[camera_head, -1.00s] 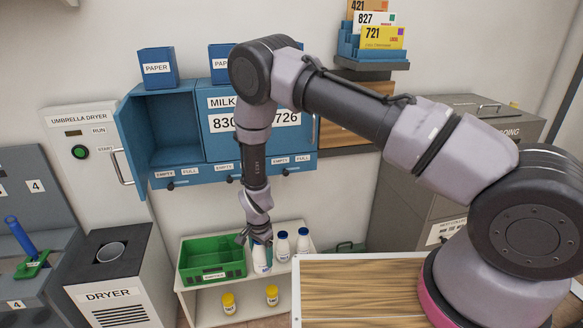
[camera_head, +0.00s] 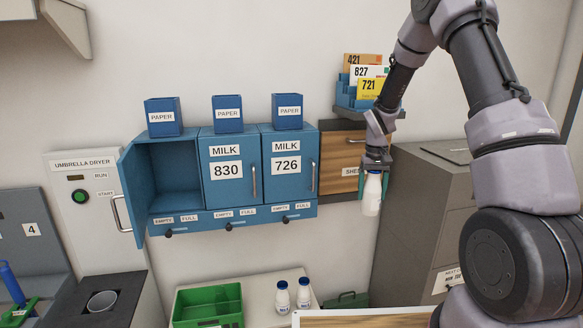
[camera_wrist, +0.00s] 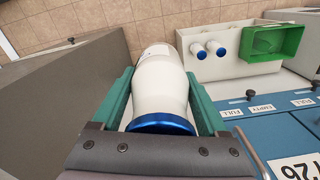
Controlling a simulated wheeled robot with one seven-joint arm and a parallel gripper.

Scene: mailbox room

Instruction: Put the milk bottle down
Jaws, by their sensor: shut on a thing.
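My gripper (camera_head: 375,172) is shut on a white milk bottle (camera_head: 371,195) with a blue cap. It holds the bottle in the air, slightly tilted, in front of the wooden door at the right of the blue cabinets. In the wrist view the bottle (camera_wrist: 160,88) lies between the green fingers, cap end nearest the camera. Two other milk bottles (camera_head: 303,292) stand on the white shelf (camera_head: 260,290) below, beside a green crate (camera_head: 208,303). The open, empty blue compartment (camera_head: 166,178) is at the left of the milk boxes 830 (camera_head: 228,170) and 726 (camera_head: 288,165), whose doors are shut.
Blue paper holders (camera_head: 227,113) stand on the cabinets. A card rack (camera_head: 360,97) on a wall shelf is just above my gripper. A grey cabinet (camera_head: 430,215) stands close on the right. The open blue door (camera_head: 130,195) juts out at left.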

